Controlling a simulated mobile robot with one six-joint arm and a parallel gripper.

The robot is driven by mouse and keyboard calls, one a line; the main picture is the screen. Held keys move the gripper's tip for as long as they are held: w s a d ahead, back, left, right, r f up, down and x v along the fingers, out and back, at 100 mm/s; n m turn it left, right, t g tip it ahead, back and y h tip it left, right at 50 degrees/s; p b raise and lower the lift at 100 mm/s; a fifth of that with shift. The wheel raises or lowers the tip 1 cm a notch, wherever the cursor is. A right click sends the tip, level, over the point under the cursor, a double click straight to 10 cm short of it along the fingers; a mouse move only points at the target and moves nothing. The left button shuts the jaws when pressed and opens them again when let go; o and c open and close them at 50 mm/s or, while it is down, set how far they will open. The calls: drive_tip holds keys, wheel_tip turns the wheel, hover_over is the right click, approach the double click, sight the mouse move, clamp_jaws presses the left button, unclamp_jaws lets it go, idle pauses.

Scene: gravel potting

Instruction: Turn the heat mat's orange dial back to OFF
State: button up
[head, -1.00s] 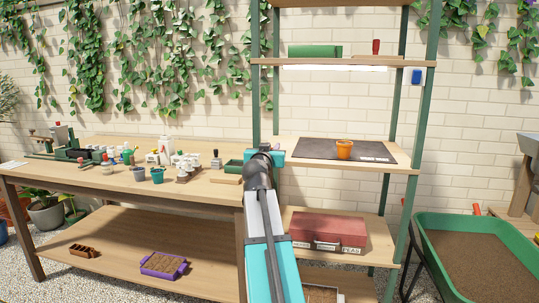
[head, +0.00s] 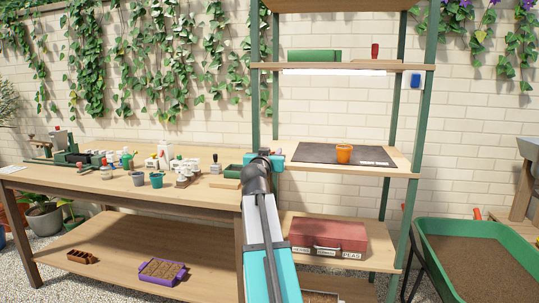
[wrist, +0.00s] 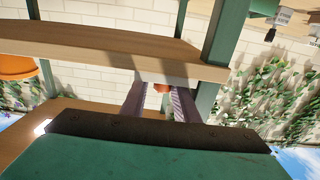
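The dark heat mat (head: 315,152) lies on the middle shelf of the rack, with an orange pot (head: 344,154) standing on it. The pot also shows at the left edge of the wrist view (wrist: 15,66), which looks upside down. A small orange piece, seemingly the dial (wrist: 161,88), shows at the shelf edge between the fingers of my gripper (wrist: 160,95). The fingers stand apart with gaps on both sides of it; contact is not visible. The dial's marks cannot be read. In the head view my arm hides the fingers and the dial.
The wooden shelf board (wrist: 110,45) and a green rack post (wrist: 226,35) are close to my gripper. A workbench (head: 110,185) with pots and bottles stands left. A red case (head: 328,234) sits on the shelf below. A green soil tray (head: 425,228) stands right.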

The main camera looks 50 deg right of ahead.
drive_tip(key=shift+a, duration=0.1)
drive_tip(key=shift+a, duration=0.15)
drive_tip(key=v, duration=1.3)
drive_tip(key=shift+s, duration=0.25)
idle(0.4)
